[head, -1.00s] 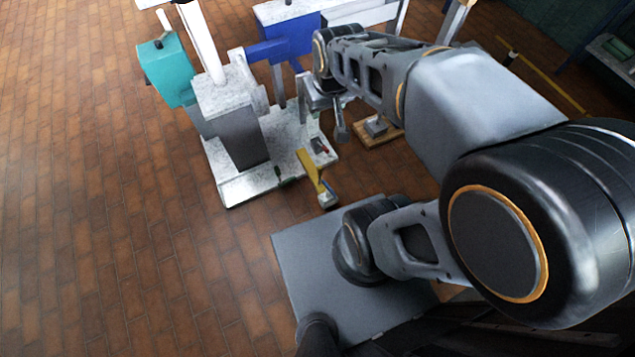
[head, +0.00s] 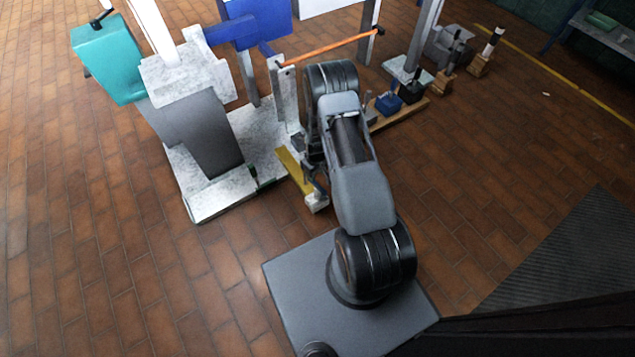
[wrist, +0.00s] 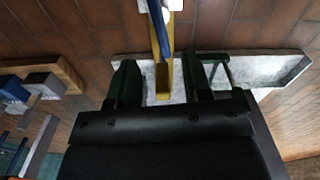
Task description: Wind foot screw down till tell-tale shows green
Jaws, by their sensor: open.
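A yellow bar (head: 292,170) sticks out from the front of the pale base plate (head: 205,205) in the head view and ends in a small white block (head: 317,204). In the wrist view the yellow bar (wrist: 163,75) carries a blue rod (wrist: 157,30) along it, with a pale piece at the top edge. My gripper (wrist: 160,72) is open, with one finger on each side of the bar. I cannot tell whether the fingers touch it. In the head view my arm partly hides the gripper. I cannot make out the foot screw or the tell-tale's colour for certain.
A grey column (head: 203,135), a teal box (head: 106,58) and a blue panel (head: 262,22) stand behind. A wooden board (head: 412,113) holding blocks lies at right. Brick floor at left is clear.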

